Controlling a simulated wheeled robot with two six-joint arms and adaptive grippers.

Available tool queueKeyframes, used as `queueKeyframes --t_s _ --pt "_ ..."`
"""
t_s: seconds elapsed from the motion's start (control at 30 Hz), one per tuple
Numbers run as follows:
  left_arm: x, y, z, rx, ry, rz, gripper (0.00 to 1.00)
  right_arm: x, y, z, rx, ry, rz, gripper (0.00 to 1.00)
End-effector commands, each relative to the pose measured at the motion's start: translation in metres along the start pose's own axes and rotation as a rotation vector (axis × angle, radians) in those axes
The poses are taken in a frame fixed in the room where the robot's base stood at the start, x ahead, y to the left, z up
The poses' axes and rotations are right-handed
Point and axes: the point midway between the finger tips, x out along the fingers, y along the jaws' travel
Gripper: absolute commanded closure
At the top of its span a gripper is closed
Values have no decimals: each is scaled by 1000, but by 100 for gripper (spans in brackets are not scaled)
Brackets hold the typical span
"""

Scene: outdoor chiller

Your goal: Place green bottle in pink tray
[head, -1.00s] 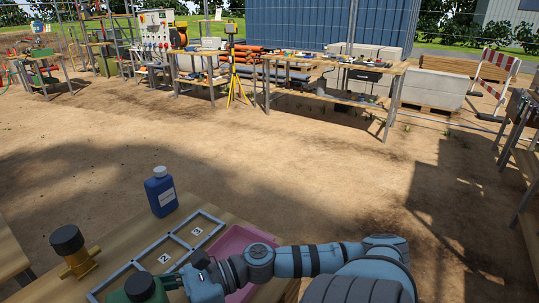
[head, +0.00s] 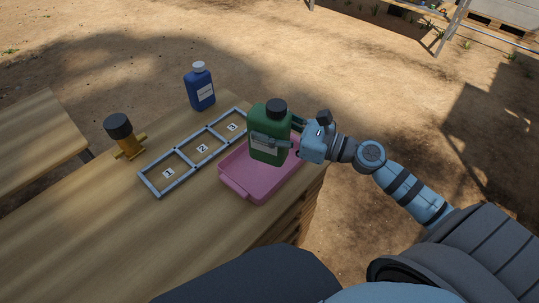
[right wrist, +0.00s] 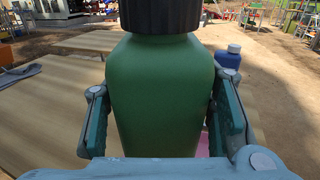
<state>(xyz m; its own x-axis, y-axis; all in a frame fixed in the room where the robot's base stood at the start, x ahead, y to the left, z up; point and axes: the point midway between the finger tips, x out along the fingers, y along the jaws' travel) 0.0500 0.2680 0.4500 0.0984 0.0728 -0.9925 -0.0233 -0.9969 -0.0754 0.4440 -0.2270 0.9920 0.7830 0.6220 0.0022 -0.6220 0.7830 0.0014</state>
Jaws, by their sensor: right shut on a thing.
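The green bottle (head: 268,139) with a dark cap is upright in the head view, over the pink tray (head: 236,187). My right gripper (head: 278,140) is shut on its sides. The bottle also fills the middle of the right wrist view (right wrist: 160,95), with a gripper finger on each side. The bottle hides part of the tray, and I cannot tell whether its base touches the tray floor. The visible part of the tray is empty. My left gripper is not in view.
A grey frame (head: 184,157) with slots numbered 1, 2 and 3 lies left of the tray on the wooden table (head: 110,225). A blue bottle (head: 200,92) and a brass fitting with a black cap (head: 122,136) stand near its far edge. Another table (head: 35,135) is at left.

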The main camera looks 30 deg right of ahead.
Motion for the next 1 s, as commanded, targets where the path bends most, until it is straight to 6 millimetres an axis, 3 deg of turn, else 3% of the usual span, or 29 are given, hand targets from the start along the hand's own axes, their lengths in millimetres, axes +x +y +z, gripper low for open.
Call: queueKeyframes --t_s 0.03,0.1,0.2,0.33,0.47,0.6,0.7,1.0 --pt "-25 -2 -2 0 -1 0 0 9 -21 28 -3 -9 -66 90" --pt "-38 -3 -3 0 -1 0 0 19 -48 43 -1 -9 -157 90" --pt "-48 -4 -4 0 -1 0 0 28 -74 58 -2 -7 -247 90" --pt "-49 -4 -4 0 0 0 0 34 -91 60 -1 -4 -305 90" --pt "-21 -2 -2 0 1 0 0 35 -93 23 3 0 -315 90" --pt "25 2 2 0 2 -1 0 34 -93 -38 2 0 -315 90" --pt "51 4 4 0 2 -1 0 34 -93 -74 0 0 -314 90" --pt "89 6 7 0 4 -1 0 34 -93 -125 -1 0 -313 90"
